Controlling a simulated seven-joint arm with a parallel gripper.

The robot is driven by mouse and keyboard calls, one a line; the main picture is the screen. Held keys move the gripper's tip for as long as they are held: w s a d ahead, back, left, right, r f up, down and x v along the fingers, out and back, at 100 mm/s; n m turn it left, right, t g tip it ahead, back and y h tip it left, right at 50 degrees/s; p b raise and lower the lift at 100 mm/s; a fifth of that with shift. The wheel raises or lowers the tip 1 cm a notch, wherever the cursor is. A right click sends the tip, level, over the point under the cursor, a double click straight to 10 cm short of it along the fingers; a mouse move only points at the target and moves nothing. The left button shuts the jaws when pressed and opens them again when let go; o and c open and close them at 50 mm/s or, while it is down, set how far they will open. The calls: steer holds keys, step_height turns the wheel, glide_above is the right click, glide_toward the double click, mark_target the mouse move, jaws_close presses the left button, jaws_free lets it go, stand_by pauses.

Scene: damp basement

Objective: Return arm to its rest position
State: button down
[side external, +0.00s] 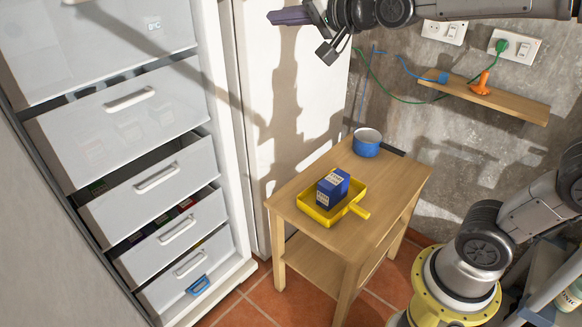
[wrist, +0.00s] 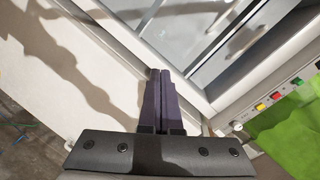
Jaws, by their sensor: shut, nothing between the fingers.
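My gripper (side external: 290,17) is at the top of the side external view, raised well above the small wooden table (side external: 385,195) and in front of the freezer's edge. In the wrist view its two dark fingers (wrist: 160,75) lie side by side, shut and empty. My arm reaches in from the top right, and the yellow base stands at the lower right. Nothing touches the gripper in either view.
A yellow tray (side external: 357,211) holding a blue box (side external: 331,188) and a blue pot (side external: 366,143) stand on the table. The freezer drawers (side external: 155,180) are at left, some partly pulled out. A wall shelf (side external: 500,101) holds an orange item (side external: 482,84) and cables.

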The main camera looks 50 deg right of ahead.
steer(key=s+f+n+g, duration=0.5)
steer(key=s+f, duration=0.4)
steer(key=s, duration=0.5)
steer(key=s+f+n+g, duration=0.4)
steer(key=s+f, duration=0.5)
steer(key=s, duration=0.5)
steer(key=shift+s+d+f+n+g, duration=0.15)
steer(key=shift+d+f+n+g, duration=0.2)
steer(key=shift+n, duration=0.65)
steer(key=shift+r, duration=0.1)
